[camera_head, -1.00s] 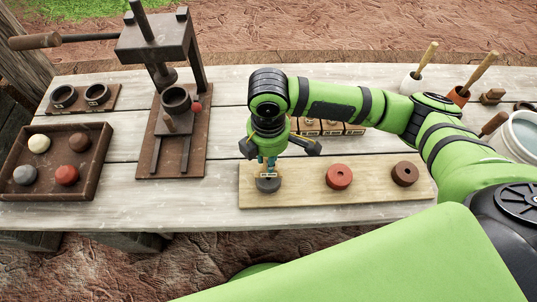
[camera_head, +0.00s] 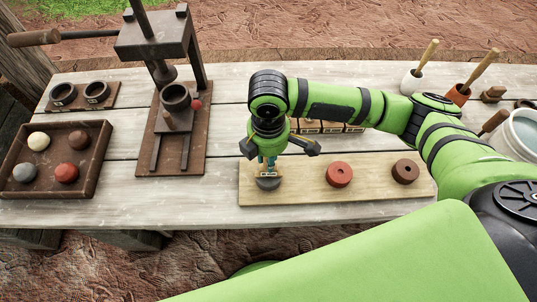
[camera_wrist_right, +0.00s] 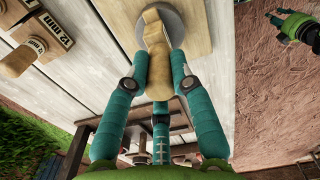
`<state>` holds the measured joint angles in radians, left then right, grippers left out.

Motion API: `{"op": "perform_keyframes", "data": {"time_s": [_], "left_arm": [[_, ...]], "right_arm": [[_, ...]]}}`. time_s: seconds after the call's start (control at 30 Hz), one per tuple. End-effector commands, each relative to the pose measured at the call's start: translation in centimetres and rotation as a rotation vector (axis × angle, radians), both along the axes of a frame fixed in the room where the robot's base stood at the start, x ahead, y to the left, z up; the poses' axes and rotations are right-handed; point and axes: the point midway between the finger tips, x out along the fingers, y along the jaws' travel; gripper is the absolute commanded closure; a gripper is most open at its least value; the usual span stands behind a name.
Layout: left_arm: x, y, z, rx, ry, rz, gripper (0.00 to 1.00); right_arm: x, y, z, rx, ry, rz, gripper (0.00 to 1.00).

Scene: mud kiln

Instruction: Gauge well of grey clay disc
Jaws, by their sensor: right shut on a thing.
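The grey clay disc (camera_head: 268,184) lies at the left end of a pale wooden board (camera_head: 308,184). A red disc (camera_head: 339,174) and a brown disc (camera_head: 405,172) lie farther right on it. My right gripper (camera_head: 268,165) is directly above the grey disc, shut on a wooden gauge (camera_wrist_right: 156,55) and pointing down. The gauge's lower end meets the grey disc (camera_wrist_right: 178,24) in the right wrist view. The well is hidden, so depth cannot be told. What looks like my left gripper (camera_wrist_right: 290,24) shows small at that view's top right.
Several labelled gauges (camera_head: 333,126) stand behind my right gripper, partly hidden; some are marked 12 mm (camera_wrist_right: 52,28) in the wrist view. A press (camera_head: 172,110) and a tray of clay balls (camera_head: 92,176) stand left. A water bucket (camera_head: 522,135) is at right.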

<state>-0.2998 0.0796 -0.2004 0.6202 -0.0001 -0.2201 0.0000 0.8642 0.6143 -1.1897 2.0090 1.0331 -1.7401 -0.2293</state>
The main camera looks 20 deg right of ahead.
Motion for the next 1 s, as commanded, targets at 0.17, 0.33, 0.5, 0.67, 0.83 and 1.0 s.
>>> {"op": "perform_keyframes", "data": {"time_s": [0.17,0.33,0.5,0.67,0.83,1.0], "left_arm": [[0.0,0.0,0.0,0.000,0.000,0.000,0.60],[0.0,0.0,0.0,0.000,0.000,0.000,0.60],[-0.1,0.2,0.0,0.003,0.000,0.000,0.60],[-0.1,0.3,0.0,0.003,0.001,0.000,0.60],[-0.1,0.1,0.0,0.002,0.001,0.000,0.60],[0.0,0.1,0.0,0.001,0.001,0.000,0.60]], "right_arm": [[0.0,0.0,0.0,0.000,0.001,0.000,0.60],[0.0,0.0,0.0,0.000,0.001,0.000,0.48],[0.0,0.0,0.0,0.000,0.001,0.000,0.48],[0.1,0.1,1.1,0.002,-0.001,-0.001,0.48],[0.2,0.1,4.3,0.003,-0.005,0.001,0.48],[0.1,0.1,8.0,0.002,-0.005,0.000,0.48]]}}
